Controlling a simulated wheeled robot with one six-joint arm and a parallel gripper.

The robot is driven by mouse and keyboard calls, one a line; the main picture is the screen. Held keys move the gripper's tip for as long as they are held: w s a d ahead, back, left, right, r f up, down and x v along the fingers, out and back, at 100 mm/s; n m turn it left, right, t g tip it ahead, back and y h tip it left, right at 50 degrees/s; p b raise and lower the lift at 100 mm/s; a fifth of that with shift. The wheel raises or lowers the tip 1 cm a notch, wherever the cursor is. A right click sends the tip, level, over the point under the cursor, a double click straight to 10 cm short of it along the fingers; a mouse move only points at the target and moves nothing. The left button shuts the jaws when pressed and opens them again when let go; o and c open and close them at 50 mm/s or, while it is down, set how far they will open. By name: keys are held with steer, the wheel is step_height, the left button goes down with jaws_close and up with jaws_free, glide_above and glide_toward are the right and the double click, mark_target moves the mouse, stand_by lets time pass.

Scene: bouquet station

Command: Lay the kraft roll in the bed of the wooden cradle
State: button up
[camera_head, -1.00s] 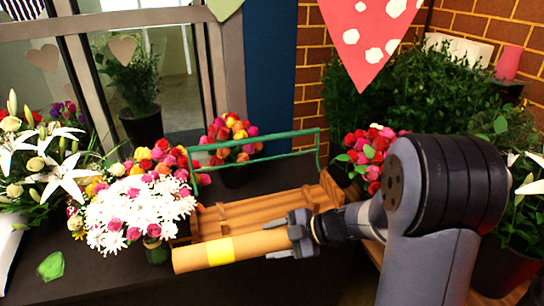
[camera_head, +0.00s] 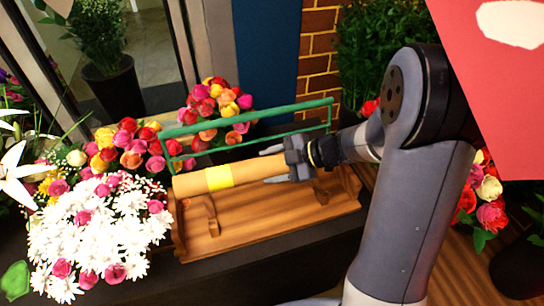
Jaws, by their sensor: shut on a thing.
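The kraft roll (camera_head: 195,183) is a tan cylinder with a yellow band round its middle. My gripper (camera_head: 277,165) is shut on its right end and holds it lengthwise. The wooden cradle (camera_head: 255,212) stands on the dark counter, with end walls and curved brackets inside. In the picture the roll lies across the back part of the cradle, in front of the green bar frame (camera_head: 250,113). I cannot tell whether the roll touches the wood or hangs above it. The fingers partly hide the roll's right end, and the roll hides the cradle's rear.
White daisies (camera_head: 95,225) crowd the cradle's left side. Colourful roses (camera_head: 215,105) stand behind the green frame. A red pennant (camera_head: 500,90) hangs at the upper right. Dark counter (camera_head: 225,268) is clear in front of the cradle.

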steer(key=shift+f+b, duration=4.95)
steer(key=shift+f, duration=0.9)
steer(key=o, duration=1.6)
steer(key=shift+s, duration=0.1)
steer(key=shift+c, duration=0.2)
steer(key=shift+d, duration=0.1)
steer(key=v, duration=1)
steer(key=shift+d+r, duration=0.2)
steer(key=shift+d, duration=0.1)
steer(key=shift+a+f, duration=0.1)
